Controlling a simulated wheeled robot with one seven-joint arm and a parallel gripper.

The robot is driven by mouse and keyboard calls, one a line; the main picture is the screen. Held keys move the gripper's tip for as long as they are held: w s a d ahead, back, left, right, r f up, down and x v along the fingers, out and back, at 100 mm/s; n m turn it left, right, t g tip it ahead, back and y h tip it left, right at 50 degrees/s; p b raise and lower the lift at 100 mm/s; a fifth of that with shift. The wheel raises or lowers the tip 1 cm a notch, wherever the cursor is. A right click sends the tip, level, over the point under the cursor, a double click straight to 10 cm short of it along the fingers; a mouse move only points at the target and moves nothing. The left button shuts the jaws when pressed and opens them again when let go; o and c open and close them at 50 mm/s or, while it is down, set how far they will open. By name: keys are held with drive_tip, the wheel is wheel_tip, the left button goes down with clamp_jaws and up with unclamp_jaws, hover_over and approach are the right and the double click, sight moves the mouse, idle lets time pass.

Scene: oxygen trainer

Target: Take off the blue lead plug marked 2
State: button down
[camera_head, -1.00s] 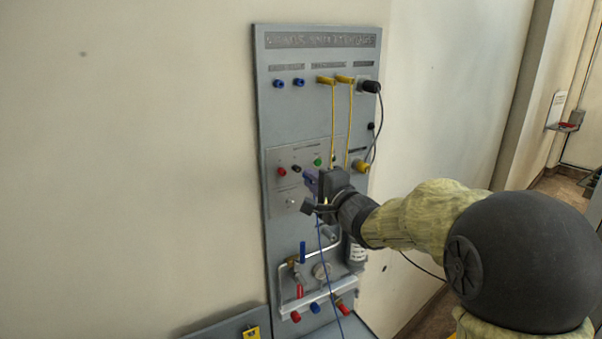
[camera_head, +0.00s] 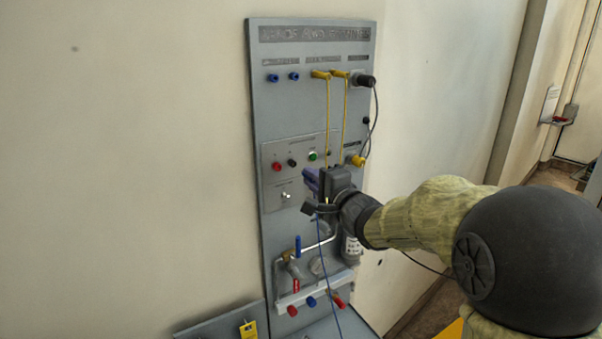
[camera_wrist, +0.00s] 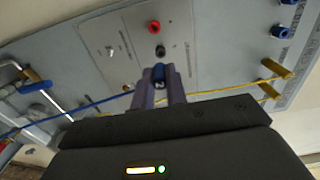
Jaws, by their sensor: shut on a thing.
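My gripper (camera_head: 310,182) is in front of the lower part of the grey trainer panel (camera_head: 262,115). In the wrist view its purple fingers (camera_wrist: 160,82) are shut on a blue plug (camera_wrist: 158,71), seen just below the black and red sockets. A thin blue lead (camera_head: 325,262) hangs down from my gripper; in the wrist view it runs off to the left (camera_wrist: 70,113). The fingers hide most of the plug, and any number on it cannot be read. I cannot tell whether its tip touches the panel.
Two yellow plugs (camera_head: 326,74) with hanging yellow leads and a black plug (camera_head: 364,81) are at the panel's upper right. Pipes with a blue-handled valve (camera_head: 298,246) stand out below my gripper. Plain wall lies left.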

drive_tip(key=w+d+f, duration=0.1)
drive_tip(key=d+f, duration=0.2)
drive_tip(key=f, duration=1.1)
drive_tip(key=w+d+f, duration=0.2)
drive_tip(key=d+f, duration=0.2)
drive_tip(key=f, duration=0.9)
drive_tip(key=s+d+f+m+t+h, duration=0.1)
drive_tip(key=s+d+f+m+h, duration=0.2)
drive_tip(key=f, duration=0.6)
drive_tip(key=s+d+f+m+t+h, duration=0.2)
drive_tip(key=s+d+f+m+h, duration=0.1)
drive_tip(key=s+d+f+h, duration=0.4)
wheel_tip(320, 180, down, 3)
drive_tip(key=shift+s+r+m, duration=0.1)
drive_tip(key=shift+s+m, duration=0.2)
drive_tip(key=shift+m, duration=0.1)
